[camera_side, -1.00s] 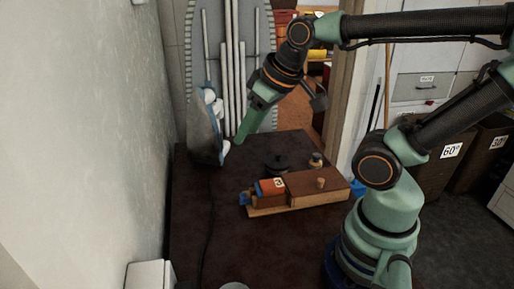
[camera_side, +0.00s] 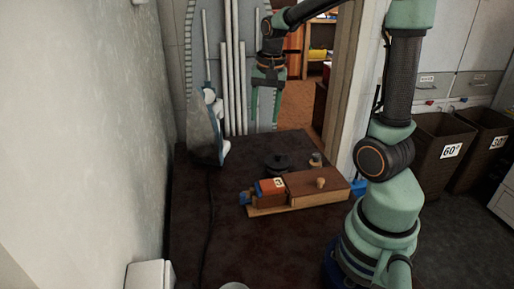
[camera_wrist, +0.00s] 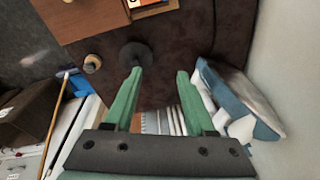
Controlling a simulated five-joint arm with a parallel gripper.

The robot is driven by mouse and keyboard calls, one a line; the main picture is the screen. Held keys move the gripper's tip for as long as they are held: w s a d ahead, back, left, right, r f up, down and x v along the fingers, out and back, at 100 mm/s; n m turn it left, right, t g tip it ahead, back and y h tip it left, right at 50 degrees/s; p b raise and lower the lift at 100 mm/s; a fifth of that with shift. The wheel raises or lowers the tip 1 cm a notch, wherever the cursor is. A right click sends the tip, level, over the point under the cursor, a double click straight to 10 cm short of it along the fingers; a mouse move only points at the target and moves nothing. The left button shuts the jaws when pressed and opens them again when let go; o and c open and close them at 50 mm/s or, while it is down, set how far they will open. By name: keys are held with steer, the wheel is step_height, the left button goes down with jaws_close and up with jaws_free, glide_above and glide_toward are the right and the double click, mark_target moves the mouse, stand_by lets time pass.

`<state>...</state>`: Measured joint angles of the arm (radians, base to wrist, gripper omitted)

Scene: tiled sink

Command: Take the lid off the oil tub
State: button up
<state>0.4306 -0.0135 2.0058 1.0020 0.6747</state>
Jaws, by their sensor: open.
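A low, dark round piece with a raised middle (camera_side: 279,161) stands on the brown tabletop behind the wooden box; it looks like a lidded tub, but I cannot tell lid from body. It also shows in the wrist view (camera_wrist: 136,54), just beyond my left-hand fingertip. A small jar with a pale wooden top (camera_side: 316,159) stands to its right, also in the wrist view (camera_wrist: 92,63). I cannot tell for sure which is the oil tub. My gripper (camera_side: 265,122) is open and empty, pointing down above the table's far part; its fingers (camera_wrist: 160,72) touch nothing.
A wooden box (camera_side: 335,190) with a knob and an orange-and-blue end lies in front of the round piece. A blue-and-white upright object (camera_side: 205,130) leans by the left wall. The front of the brown tabletop (camera_side: 260,240) is mostly clear.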

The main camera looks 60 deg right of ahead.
mark_target(278, 154)
steer(key=d+f+m+g, duration=0.1)
steer(key=d+f+m, duration=0.4)
steer(key=d, duration=0.3)
steer(key=shift+y, duration=0.3)
steer(key=f, duration=1.2)
steer(key=shift+s+a, duration=0.1)
steer(key=shift+s, duration=0.15)
jaws_close()
